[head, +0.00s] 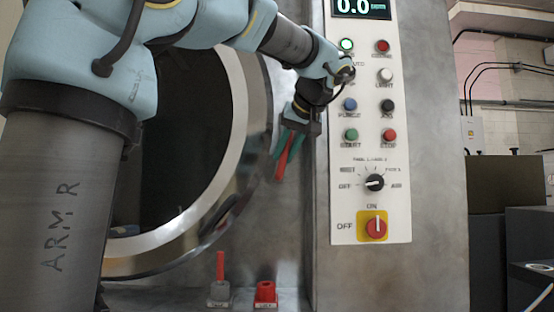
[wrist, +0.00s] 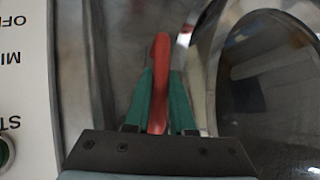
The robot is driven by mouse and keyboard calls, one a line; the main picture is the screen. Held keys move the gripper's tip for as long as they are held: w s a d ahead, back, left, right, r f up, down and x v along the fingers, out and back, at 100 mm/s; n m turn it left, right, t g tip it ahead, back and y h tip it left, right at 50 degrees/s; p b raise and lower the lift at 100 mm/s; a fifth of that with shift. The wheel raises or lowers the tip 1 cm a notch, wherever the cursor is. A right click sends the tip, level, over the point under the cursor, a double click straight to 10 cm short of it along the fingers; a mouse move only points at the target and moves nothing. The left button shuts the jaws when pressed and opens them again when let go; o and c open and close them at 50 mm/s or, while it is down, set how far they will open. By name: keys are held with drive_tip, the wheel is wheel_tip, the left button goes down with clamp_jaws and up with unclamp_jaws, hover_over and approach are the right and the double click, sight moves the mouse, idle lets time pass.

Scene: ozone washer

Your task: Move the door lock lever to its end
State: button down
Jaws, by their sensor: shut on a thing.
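The door lock lever is a red bar (head: 284,158) at the right edge of the round washer door (head: 238,150). In the wrist view the red lever (wrist: 159,75) stands between the two green fingers of my gripper (wrist: 159,100). My gripper (head: 287,145) comes from above and is shut on the lever, just left of the control panel. The lever hangs down and slightly to the left in the head view. Its pivot is hidden behind my gripper.
A white control panel (head: 371,205) with buttons, a dark selector knob (head: 374,183) and a red switch (head: 376,229) stands close to the right. A red upright handle (head: 220,266) and a red block (head: 265,292) sit below the door.

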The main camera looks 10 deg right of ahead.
drive_tip(key=shift+s+d+f+n+g+h+b, duration=0.15)
drive_tip(key=shift+d+n+h+b, duration=0.2)
drive_tip(key=shift+d+h, duration=0.2)
drive_tip(key=shift+s+d+n+g+h+b, duration=0.15)
drive_tip(key=shift+d+n+h+b, duration=0.2)
drive_tip(key=shift+d+h, duration=0.2)
drive_tip(key=c, duration=0.8)
unclamp_jaws()
drive_tip(key=shift+w, duration=0.1)
drive_tip(key=shift+o, duration=0.2)
drive_tip(key=v, duration=1)
drive_tip(key=shift+s+r+p, duration=0.3)
drive_tip(key=shift+p, duration=0.15)
drive_tip(key=shift+s, duration=0.1)
